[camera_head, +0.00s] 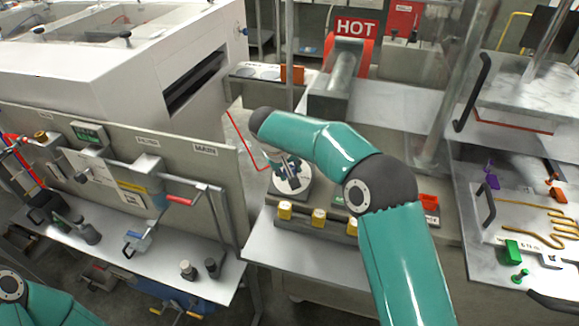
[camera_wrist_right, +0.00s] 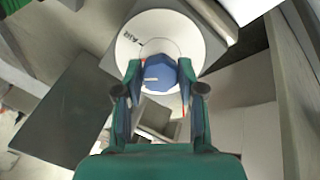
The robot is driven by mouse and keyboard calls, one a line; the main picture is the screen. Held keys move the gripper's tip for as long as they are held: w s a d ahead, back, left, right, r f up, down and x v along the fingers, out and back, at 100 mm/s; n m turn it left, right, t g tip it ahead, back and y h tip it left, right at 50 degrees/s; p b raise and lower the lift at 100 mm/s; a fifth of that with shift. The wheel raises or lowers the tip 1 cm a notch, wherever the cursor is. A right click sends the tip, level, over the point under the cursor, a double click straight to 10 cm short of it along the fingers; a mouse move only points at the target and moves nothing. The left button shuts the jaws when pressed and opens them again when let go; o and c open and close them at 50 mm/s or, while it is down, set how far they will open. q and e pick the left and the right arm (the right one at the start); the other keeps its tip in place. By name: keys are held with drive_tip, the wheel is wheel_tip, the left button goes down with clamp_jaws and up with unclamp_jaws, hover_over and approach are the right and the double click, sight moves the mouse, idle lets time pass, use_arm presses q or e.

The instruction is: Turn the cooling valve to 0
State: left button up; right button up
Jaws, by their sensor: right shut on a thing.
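A blue knob (camera_wrist_right: 160,74) sits at the centre of a round white dial (camera_wrist_right: 190,33), with a dark label that seems to read "AIR". My right gripper (camera_wrist_right: 160,82) is shut on the blue knob, one finger on each side. In the head view, the dial (camera_head: 291,182) is on the console's left end, and my right gripper (camera_head: 288,168) reaches down onto it and mostly hides the knob. The dial's scale and pointer position are too small to read. My left gripper is out of view.
Several yellow knobs (camera_head: 318,217) line the console front beside the dial. An upright panel with a red-handled crank (camera_head: 180,200) stands to the left. A red HOT sign (camera_head: 356,27) is behind. A plate with a gold channel (camera_head: 540,235) lies right.

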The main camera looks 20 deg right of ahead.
drive_tip(key=n, duration=0.4)
drive_tip(key=shift+a+r+n+h+p, duration=0.1)
drive_tip(key=shift+r+n+h+p, duration=0.05)
drive_tip(key=shift+n+h+p, duration=0.2)
drive_tip(key=n, duration=0.5)
drive_tip(key=shift+a+t, duration=0.1)
drive_tip(key=shift+t, duration=0.3)
drive_tip(key=o, duration=1.1)
drive_tip(key=shift+f, duration=0.2)
drive_tip(key=shift+o, duration=0.2)
drive_tip(key=shift+r, duration=0.1)
drive_tip(key=v, duration=1.1)
drive_tip(key=shift+a+r, duration=0.3)
drive_tip(key=shift+s, duration=0.15)
